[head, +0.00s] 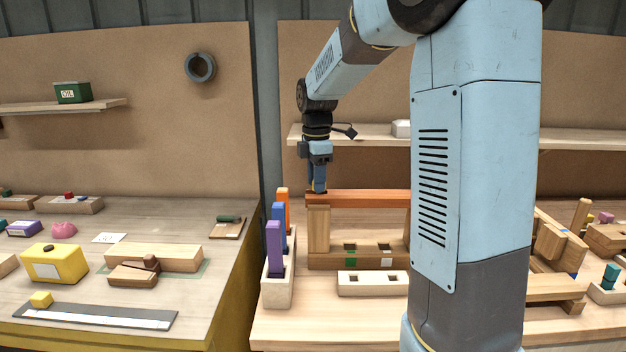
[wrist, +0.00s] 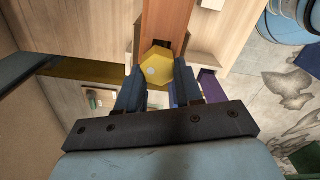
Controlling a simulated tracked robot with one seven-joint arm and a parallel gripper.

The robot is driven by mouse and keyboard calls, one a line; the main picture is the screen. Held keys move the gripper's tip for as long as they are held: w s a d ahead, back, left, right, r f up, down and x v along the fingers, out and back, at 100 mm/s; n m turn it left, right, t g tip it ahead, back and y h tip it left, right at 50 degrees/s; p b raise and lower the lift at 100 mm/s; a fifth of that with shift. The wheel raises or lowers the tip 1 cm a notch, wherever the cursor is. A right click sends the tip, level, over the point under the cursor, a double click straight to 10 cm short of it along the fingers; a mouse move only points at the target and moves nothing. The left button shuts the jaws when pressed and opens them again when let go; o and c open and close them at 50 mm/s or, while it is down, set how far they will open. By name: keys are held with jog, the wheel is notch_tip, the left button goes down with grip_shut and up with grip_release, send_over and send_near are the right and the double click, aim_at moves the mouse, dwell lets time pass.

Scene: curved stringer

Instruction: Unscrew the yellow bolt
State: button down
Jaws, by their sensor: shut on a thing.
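The yellow bolt (wrist: 157,67) shows its hexagonal head in the wrist view, with a small pale spot on it. It sits at the near end of an orange-brown beam (wrist: 166,22). My gripper (wrist: 158,80) is shut on the bolt head, with one dark blue finger on each side. In the head view my gripper (head: 319,187) points down at the left end of the orange beam (head: 365,198), which rests on a wooden post (head: 318,229). The bolt cannot be made out there, and the bolt's shank is hidden in both views.
A pale rack (head: 278,285) holding purple, blue and orange blocks stands just left of the post. A pale block with square holes (head: 372,284) lies in front. A shelf (head: 370,134) runs behind my gripper. The left table carries a yellow box (head: 55,262) and other items.

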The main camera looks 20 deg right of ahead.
jog(key=n, duration=0.6)
jog(key=shift+s+r, duration=0.15)
jog(key=shift+s, duration=0.05)
jog(key=c, duration=0.7)
grip_release()
jog(key=shift+o, duration=0.2)
notch_tip(320, 180, up, 12)
